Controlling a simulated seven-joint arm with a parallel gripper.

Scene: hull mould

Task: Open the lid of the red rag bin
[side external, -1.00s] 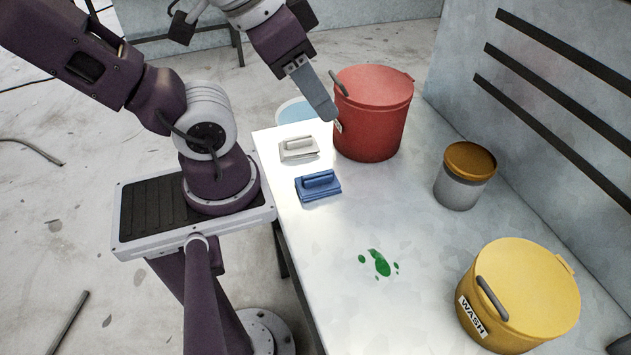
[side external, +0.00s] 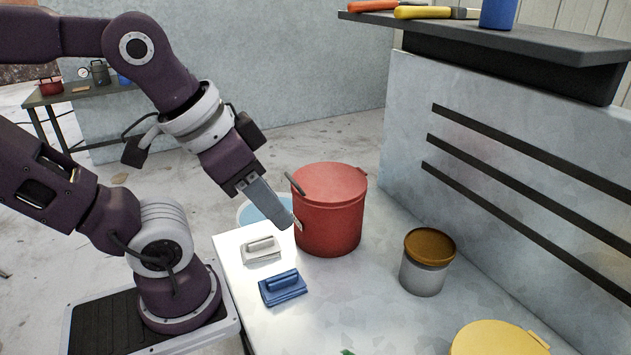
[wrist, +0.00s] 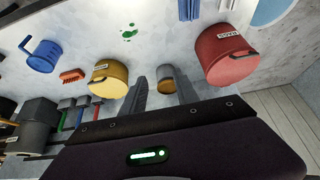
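The red rag bin (side external: 330,215) stands on the bench with its lid (side external: 330,178) closed. A dark handle (side external: 294,184) is at the lid's left edge. In the wrist view the bin (wrist: 222,62) lies right of my fingers, with a RAGS label on its wall and the dark handle (wrist: 243,53) at the lid. My gripper (side external: 294,220) points down beside the bin's left wall, its tip below handle height; I cannot tell whether it touches. In the wrist view my gripper (wrist: 162,88) has its two fingers apart with nothing held between them.
A white block (side external: 261,250) and a blue block (side external: 283,287), both with handles, lie near the bin. A jar with a brown lid (side external: 423,270) and a yellow bin (side external: 495,340) stand to the right. A grey wall with dark slots and a shelf rises behind.

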